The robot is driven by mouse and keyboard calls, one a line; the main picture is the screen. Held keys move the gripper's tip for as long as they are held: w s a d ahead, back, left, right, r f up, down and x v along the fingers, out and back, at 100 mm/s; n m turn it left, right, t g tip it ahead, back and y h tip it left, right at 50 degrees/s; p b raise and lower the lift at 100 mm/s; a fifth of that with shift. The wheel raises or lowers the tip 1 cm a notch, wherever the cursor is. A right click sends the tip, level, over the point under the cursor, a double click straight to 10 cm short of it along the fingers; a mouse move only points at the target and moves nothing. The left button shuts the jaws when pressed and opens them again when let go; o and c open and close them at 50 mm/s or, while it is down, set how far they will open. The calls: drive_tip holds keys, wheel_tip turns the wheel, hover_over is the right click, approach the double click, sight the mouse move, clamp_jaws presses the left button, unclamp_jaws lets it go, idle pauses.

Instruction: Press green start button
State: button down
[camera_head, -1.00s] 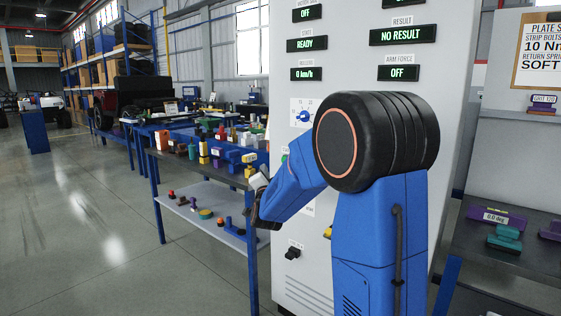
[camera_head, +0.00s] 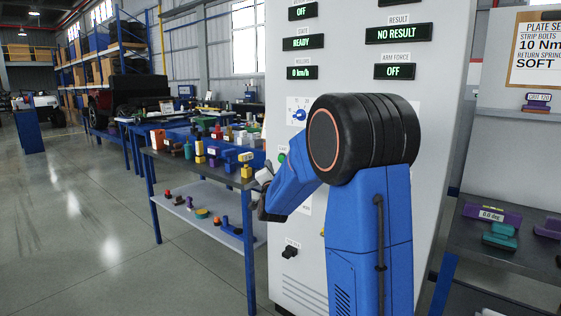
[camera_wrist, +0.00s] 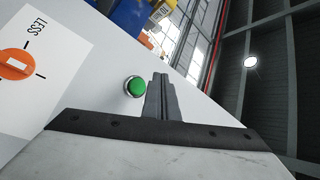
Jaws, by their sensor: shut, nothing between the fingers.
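The green start button (camera_wrist: 135,87) is a round dome in a metal ring on the pale cabinet panel in the wrist view. My gripper (camera_wrist: 160,78) is shut and empty, its fingers just right of the button in that picture. A gap shows between button and fingers there, but their depth from the panel is hard to judge. In the head view a small green spot (camera_head: 282,157) shows on the cabinet (camera_head: 345,75) beside my blue arm. My gripper (camera_head: 262,205) is partly hidden there behind my forearm.
An orange knob (camera_wrist: 16,65) on a white label sits left of the button in the wrist view. A blue selector knob (camera_head: 299,114) is on the panel above my arm. A cluttered workbench (camera_head: 205,160) stands left of the cabinet, with open floor (camera_head: 80,220) beyond.

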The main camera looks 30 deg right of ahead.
sight(282, 159)
drive_tip(key=shift+w+d, duration=0.25)
drive_tip(key=shift+d, duration=0.4)
drive_tip(key=shift+w+d, duration=0.2)
drive_tip(key=shift+d, duration=0.5)
drive_tip(key=shift+w+d, duration=0.25)
drive_tip(key=shift+d, duration=0.4)
drive_tip(key=shift+d, duration=0.15)
idle(0.5)
drive_tip(key=shift+w+d, duration=0.15)
drive_tip(key=shift+d, duration=0.1)
